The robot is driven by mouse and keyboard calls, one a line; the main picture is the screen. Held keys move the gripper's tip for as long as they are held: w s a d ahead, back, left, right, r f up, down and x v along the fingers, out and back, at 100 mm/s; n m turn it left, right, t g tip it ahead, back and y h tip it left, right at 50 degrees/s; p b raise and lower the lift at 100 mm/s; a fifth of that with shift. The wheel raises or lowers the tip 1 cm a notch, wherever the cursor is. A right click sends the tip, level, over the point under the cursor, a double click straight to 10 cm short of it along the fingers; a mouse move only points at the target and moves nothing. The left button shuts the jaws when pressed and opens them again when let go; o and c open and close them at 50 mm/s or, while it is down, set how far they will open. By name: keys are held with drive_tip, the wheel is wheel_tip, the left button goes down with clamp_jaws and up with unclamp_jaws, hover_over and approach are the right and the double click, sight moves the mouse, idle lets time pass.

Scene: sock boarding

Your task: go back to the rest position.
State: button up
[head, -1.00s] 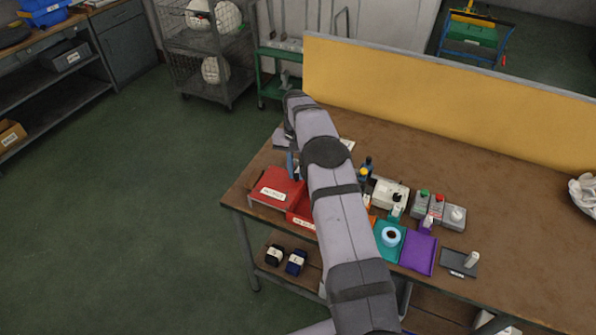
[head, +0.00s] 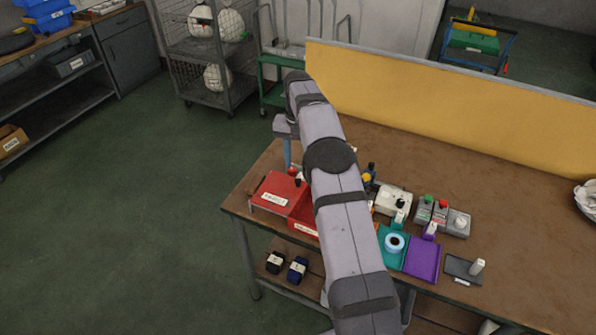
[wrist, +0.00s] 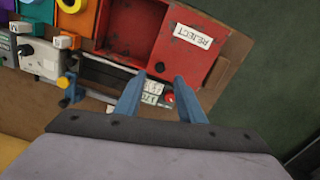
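My gripper (wrist: 163,86) shows in the wrist view with its two blue fingers apart and nothing between them. In the head view my gripper (head: 287,152) is mostly hidden by my arm; a blue finger shows above the back left part of the workbench (head: 490,165). The fingers point down toward the bench near the red box labelled REJECT (head: 279,188). That box also shows in the wrist view (wrist: 185,50), just beyond the fingertips. I cannot tell the exact height above the bench.
A red open tray (wrist: 130,32) adjoins the box. A yellow panel (head: 450,110) rises behind the bench. The floor at left is clear.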

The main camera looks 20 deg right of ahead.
drive_tip(key=shift+r, duration=0.6)
drive_tip(key=s+a+r+n, duration=0.2)
drive_tip(key=s+a, duration=0.1)
drive_tip(key=s, duration=0.5)
drive_tip(key=s+a+r+n, duration=0.15)
drive_tip(key=s+a, duration=0.25)
drive_tip(key=s, duration=0.4)
drive_tip(key=s+a+f+n, duration=0.1)
drive_tip(key=s+f, duration=0.1)
drive_tip(key=s, duration=0.7)
drive_tip(key=s+a+f+n, duration=0.2)
drive_tip(key=s, duration=0.8)
drive_tip(key=shift+s+f, duration=0.15)
drive_tip(key=shift+s, duration=0.1)
